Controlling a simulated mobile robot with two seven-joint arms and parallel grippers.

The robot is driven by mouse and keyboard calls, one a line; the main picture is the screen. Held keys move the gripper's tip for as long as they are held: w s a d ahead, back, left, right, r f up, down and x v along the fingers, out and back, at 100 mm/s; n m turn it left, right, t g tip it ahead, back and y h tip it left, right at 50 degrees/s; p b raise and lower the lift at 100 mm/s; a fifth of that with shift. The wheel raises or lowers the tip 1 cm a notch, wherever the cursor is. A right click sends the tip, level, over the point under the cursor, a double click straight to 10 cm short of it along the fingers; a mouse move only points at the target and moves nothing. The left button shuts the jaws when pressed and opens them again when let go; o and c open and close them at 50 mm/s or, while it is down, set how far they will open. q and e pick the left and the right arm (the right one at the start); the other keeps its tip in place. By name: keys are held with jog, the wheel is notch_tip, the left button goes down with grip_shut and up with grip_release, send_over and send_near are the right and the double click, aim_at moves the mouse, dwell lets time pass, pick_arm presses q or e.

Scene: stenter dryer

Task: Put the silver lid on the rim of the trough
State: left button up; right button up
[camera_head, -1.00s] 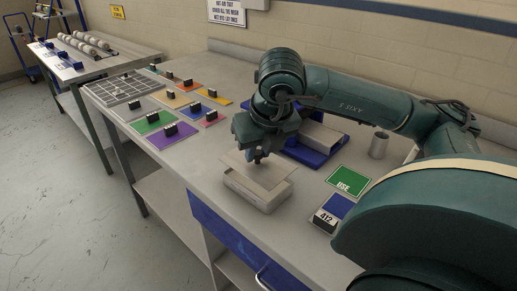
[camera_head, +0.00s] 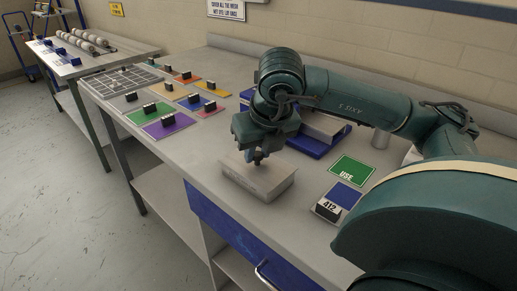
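The trough (camera_head: 262,191) is a pale grey rectangular box on the bench, left of the green USE card. The thin silver lid (camera_head: 240,164) lies flat over the top of the trough and covers its opening. From this angle it looks level with the rim, but I cannot tell if it touches all round. My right gripper (camera_head: 258,160) points down at the middle of the lid, its fingertips close together at the lid's top. It looks shut on a small grip there, which the fingers mostly hide. My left gripper is not in view.
Several coloured cards lie at left. The bench's front edge is near the trough.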

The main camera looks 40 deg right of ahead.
jog(key=o, duration=0.5)
jog(key=p+v, duration=0.3)
jog(key=v, duration=1)
jog(key=shift+s+r+p, duration=0.1)
jog(key=shift+s+p, duration=0.05)
jog(key=shift+p, duration=0.15)
